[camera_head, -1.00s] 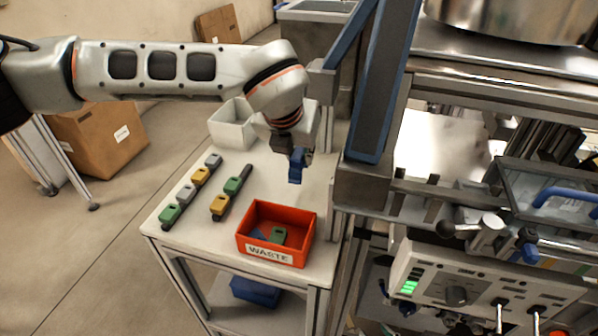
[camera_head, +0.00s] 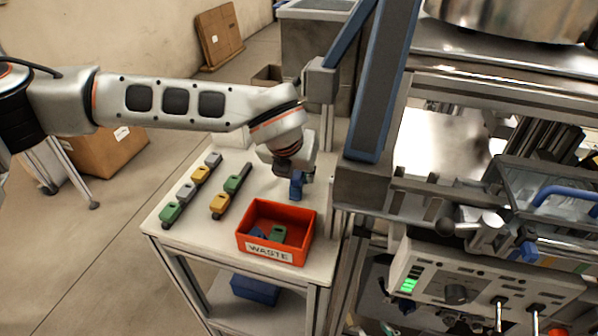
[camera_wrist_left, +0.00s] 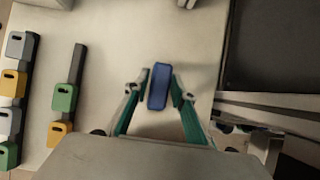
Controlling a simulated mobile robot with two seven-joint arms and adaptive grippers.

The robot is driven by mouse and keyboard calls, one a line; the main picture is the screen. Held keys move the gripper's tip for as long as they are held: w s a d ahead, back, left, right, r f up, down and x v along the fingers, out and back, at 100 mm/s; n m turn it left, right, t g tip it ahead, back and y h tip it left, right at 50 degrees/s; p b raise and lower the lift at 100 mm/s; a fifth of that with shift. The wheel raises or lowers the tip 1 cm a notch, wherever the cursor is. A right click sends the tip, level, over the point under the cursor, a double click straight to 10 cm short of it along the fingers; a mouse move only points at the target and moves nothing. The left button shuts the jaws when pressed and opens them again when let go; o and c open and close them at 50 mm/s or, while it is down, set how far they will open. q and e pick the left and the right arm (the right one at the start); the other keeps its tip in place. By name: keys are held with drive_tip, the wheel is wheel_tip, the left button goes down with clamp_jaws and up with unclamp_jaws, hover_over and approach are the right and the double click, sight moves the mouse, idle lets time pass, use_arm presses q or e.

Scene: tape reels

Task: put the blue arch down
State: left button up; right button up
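The blue arch (camera_head: 296,189) is between the fingertips of my left gripper (camera_head: 297,176), just behind the red waste bin in the head view. In the left wrist view the arch (camera_wrist_left: 159,86) sits upright in the picture, with a finger of my left gripper (camera_wrist_left: 160,84) against each long side. The gripper is shut on it. The arch is over the pale table top (camera_head: 205,245); I cannot tell whether its lower end touches the table. My right gripper is not in view.
The red waste bin (camera_head: 306,240) holds a green piece and blue pieces. Two dark rails with green, yellow and grey pieces (camera_head: 201,174) lie to the left. A machine frame (camera_head: 362,185) borders the table at right. Bare table lies between the rails and bin.

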use_arm(q)
drive_tip(key=shift+o, duration=0.3)
drive_tip(key=shift+r, duration=0.45)
drive_tip(key=v, duration=1.1)
drive_tip(key=shift+s+r, duration=0.15)
drive_tip(key=shift+s, duration=0.1)
drive_tip(key=shift+a, duration=0.1)
